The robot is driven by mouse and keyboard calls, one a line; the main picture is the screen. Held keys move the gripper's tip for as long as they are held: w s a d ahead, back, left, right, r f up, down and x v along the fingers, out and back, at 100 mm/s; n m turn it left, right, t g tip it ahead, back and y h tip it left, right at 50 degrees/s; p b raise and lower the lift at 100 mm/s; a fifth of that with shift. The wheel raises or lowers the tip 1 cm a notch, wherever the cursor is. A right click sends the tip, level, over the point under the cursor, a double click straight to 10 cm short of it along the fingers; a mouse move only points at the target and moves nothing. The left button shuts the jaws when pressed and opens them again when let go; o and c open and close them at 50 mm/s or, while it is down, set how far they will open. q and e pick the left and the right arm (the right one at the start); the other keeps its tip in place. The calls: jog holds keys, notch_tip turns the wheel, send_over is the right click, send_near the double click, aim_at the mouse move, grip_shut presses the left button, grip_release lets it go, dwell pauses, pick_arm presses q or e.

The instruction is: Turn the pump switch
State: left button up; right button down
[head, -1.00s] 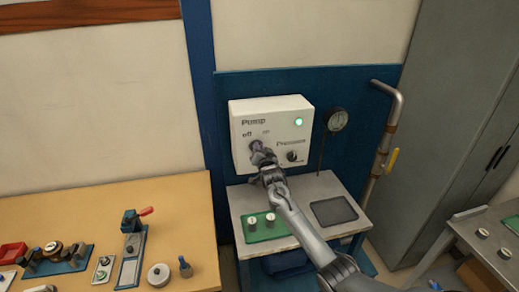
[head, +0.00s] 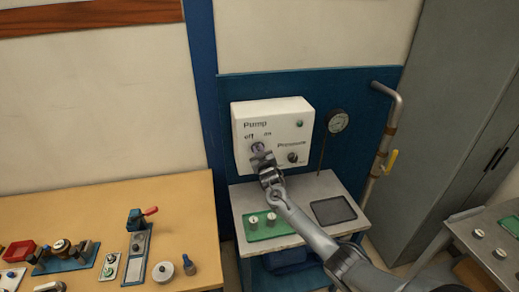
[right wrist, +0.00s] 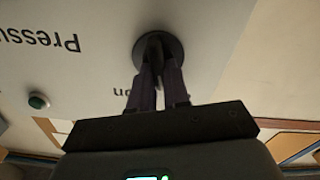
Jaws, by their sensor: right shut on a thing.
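The pump box (head: 243,160) is white, on a blue panel, with "Pump", "off", "on" and "Pressure" printed on it. The pump switch (head: 258,147) is a small round knob below the "off" and "on" labels. My right gripper (head: 259,154) is shut on it; the right wrist view shows both fingers (right wrist: 156,75) closed around the dark knob (right wrist: 176,45). The fingers partly hide the knob, so its exact pointing is hard to tell. The indicator lamp (head: 299,124) is dark green and unlit; it also shows in the right wrist view (right wrist: 38,101). My left gripper is out of view.
The dark pressure knob (head: 293,158) is close to the right of my gripper. A round gauge (head: 337,121) and a pipe (head: 392,125) stand farther right. A grey bench (head: 290,199) with a green tray (head: 283,228) lies below. A wooden table (head: 180,225) with parts is at left.

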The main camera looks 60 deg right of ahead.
jog(key=shift+n+p, duration=0.3)
jog(key=shift+n, duration=0.8)
jog(key=c, duration=1.1)
grip_release()
jog(key=shift+a, duration=0.15)
jog(key=v, duration=1)
jog(key=shift+s+a, duration=0.15)
jog(key=shift+s, duration=0.15)
